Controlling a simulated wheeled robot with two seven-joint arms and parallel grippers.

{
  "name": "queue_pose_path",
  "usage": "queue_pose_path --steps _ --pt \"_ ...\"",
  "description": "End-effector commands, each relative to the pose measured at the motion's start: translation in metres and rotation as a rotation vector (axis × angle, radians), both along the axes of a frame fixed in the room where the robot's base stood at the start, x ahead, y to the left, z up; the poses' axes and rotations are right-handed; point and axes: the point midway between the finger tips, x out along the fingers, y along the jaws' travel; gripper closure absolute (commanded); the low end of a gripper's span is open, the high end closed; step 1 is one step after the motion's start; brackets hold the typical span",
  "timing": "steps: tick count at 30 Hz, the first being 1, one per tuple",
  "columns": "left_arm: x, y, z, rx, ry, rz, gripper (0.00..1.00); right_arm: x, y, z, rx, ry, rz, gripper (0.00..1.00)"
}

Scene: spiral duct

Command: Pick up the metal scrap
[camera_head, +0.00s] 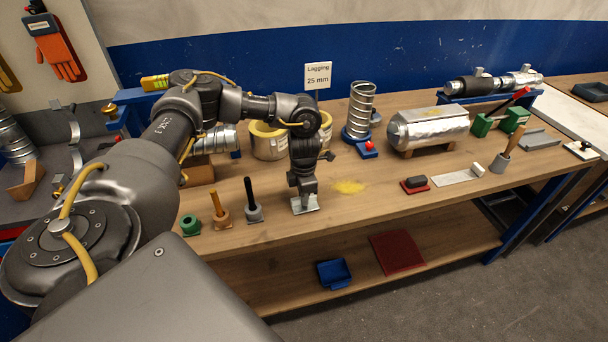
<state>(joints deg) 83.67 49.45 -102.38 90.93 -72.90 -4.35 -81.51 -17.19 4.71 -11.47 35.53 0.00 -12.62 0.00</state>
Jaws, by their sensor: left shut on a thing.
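A flat, light grey piece of metal scrap (305,204) is at the front edge of the wooden bench (380,212). My left gripper (305,194) points straight down over it and is shut on it. The gripper hides the middle of the scrap, and I cannot tell whether it touches the bench or is just above it. My right gripper does not show.
Behind are yellow-rimmed tubs (268,141), a spiral duct (359,109) and a foil-wrapped cylinder (430,127). Yellow dust (348,187) lies to the right.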

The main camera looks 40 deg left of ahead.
Motion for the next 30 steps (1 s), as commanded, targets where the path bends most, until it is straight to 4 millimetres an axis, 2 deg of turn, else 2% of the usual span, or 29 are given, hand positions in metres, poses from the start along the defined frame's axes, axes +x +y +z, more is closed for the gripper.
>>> queue_pose_path --steps 4,8,11,15,24,30 --pt "0.001 0.000 0.011 -0.001 -0.004 0.000 1.00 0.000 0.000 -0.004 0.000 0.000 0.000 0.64" --pt "-0.002 -0.001 0.031 -0.003 -0.004 -0.002 1.00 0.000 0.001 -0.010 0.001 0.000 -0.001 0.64" --pt "-0.018 -0.007 0.050 -0.002 -0.007 -0.006 1.00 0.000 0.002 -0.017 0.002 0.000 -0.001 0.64" --pt "-0.045 -0.017 0.090 0.001 -0.009 -0.008 1.00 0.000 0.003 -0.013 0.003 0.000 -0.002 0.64" --pt "-0.104 -0.039 0.115 0.000 -0.004 -0.005 1.00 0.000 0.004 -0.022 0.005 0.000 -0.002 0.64" --pt "-0.125 -0.047 0.124 0.000 -0.002 -0.002 1.00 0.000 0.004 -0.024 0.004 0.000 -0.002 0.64"
